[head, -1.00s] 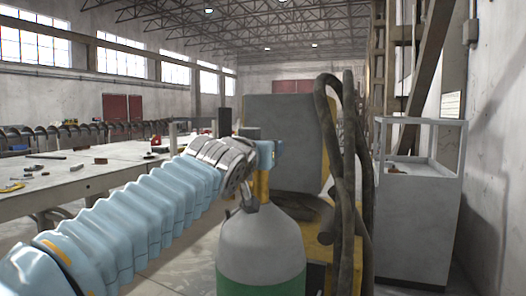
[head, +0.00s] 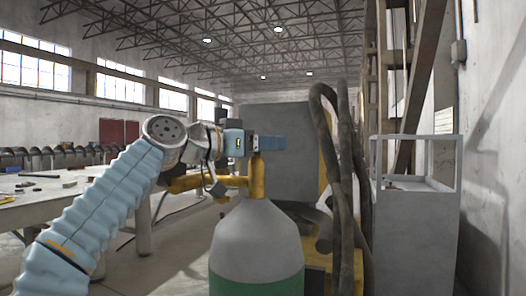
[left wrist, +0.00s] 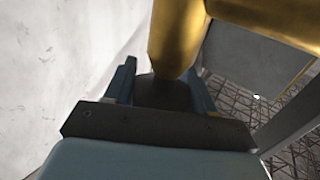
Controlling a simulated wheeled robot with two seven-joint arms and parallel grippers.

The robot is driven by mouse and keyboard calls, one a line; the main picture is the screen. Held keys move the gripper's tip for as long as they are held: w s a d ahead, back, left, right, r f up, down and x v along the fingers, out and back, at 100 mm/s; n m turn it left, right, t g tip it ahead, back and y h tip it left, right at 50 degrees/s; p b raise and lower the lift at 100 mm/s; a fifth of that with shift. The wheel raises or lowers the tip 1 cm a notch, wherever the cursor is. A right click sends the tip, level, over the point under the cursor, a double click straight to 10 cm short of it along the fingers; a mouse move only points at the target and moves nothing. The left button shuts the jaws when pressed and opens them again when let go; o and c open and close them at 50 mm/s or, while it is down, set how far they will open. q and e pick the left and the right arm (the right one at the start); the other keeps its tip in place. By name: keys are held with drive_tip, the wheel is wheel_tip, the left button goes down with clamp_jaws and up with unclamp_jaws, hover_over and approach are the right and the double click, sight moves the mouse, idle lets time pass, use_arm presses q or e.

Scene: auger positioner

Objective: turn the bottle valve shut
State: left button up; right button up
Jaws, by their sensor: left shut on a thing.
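The gas bottle (head: 256,245) stands upright in the head view, grey above and green below. Its brass valve (head: 257,178) rises from the neck, with a side branch reaching left. My left gripper (head: 268,143) lies level across the top of the valve, coming from the left. In the left wrist view the dark valve knob (left wrist: 163,92) sits between the two blue fingers, and my left gripper (left wrist: 162,88) is shut on it. The brass valve body (left wrist: 178,38) is just beyond. In the head view the knob is hidden by the gripper. My right gripper is not in view.
Thick dark hoses (head: 338,170) hang just right of the bottle, before a grey panel (head: 290,115). A grey cabinet (head: 415,235) stands further right. A long workbench (head: 30,208) with small items is on the left.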

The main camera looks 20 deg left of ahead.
use_arm(q)
drive_tip(key=shift+s+a+r+m+h, duration=0.1)
drive_tip(key=shift+s+r+m+h, duration=0.05)
drive_tip(key=shift+r+m+h, duration=0.4)
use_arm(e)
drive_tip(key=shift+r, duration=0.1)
use_arm(q)
drive_tip(key=shift+g+h, duration=0.25)
drive_tip(key=shift+g, duration=0.15)
drive_tip(key=o, duration=0.9)
drive_tip(key=shift+f, duration=0.1)
drive_tip(key=shift+o, duration=0.5)
drive_tip(key=shift+s, duration=0.1)
drive_tip(key=shift+f, duration=0.1)
wheel_tip(320, 180, up, 4)
drive_tip(key=p, duration=0.3)
drive_tip(key=s+d+r+p, duration=0.3)
drive_tip(key=s+d+r, duration=0.3)
drive_tip(key=s+r, duration=0.3)
drive_tip(key=s, duration=0.3)
drive_tip(key=shift+s, duration=0.3)
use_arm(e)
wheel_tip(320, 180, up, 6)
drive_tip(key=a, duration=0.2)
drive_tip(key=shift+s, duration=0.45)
use_arm(q)
drive_tip(key=shift+a, duration=0.15)
drive_tip(key=shift+c, duration=0.2)
